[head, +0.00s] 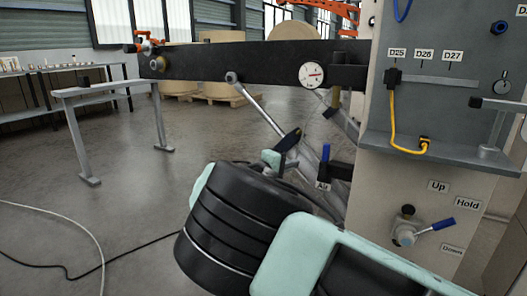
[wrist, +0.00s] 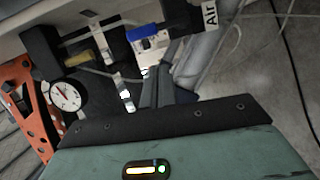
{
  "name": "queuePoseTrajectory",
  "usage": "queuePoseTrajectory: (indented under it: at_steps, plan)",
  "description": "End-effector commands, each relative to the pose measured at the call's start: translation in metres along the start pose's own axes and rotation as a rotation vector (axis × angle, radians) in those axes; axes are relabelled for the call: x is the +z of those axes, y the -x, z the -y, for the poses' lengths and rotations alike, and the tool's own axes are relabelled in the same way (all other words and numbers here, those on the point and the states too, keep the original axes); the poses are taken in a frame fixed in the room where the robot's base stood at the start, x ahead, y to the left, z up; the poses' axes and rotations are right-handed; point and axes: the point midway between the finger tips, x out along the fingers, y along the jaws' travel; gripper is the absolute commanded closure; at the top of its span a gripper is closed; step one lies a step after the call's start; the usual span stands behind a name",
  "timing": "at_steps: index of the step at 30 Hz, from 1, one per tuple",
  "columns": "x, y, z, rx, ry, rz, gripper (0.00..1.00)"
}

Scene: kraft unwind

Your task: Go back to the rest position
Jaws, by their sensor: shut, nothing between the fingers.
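My gripper (head: 290,140) shows small in the head view, beyond the dark bulk of my arm, in front of the machine's sloping grey struts. In the wrist view my gripper (wrist: 168,90) reaches up from the teal wrist housing, its fingers together with nothing seen between them. A blue-handled air valve (wrist: 148,33) lies beyond the fingertips there, apart from them as far as I can tell. My arm hides part of the strut area.
The grey machine cabinet (head: 375,150) stands close on the right, with a yellow cable (head: 393,125) and a blue-handled lever (head: 440,225) beside "Hold". A dark beam (head: 230,61) with a gauge (head: 312,75) extends left. Cables (head: 85,235) lie on otherwise open floor at left.

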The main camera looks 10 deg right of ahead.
Motion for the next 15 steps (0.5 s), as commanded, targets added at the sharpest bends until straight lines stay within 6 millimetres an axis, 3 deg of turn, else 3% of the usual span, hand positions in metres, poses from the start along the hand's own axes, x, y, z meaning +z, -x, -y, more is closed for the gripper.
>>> queuePoseTrajectory:
  at_steps: [3,7,11,15]
  plan:
    - [0.046,-0.021,0.024,-0.211,-0.01,0.116,1.0]
    - [0.102,-0.011,0.06,-0.506,-0.016,0.226,1.0]
    - [0.145,0.027,0.08,-0.781,-0.022,0.282,1.0]
    - [0.183,0.086,0.082,-1.042,-0.024,0.284,1.0]
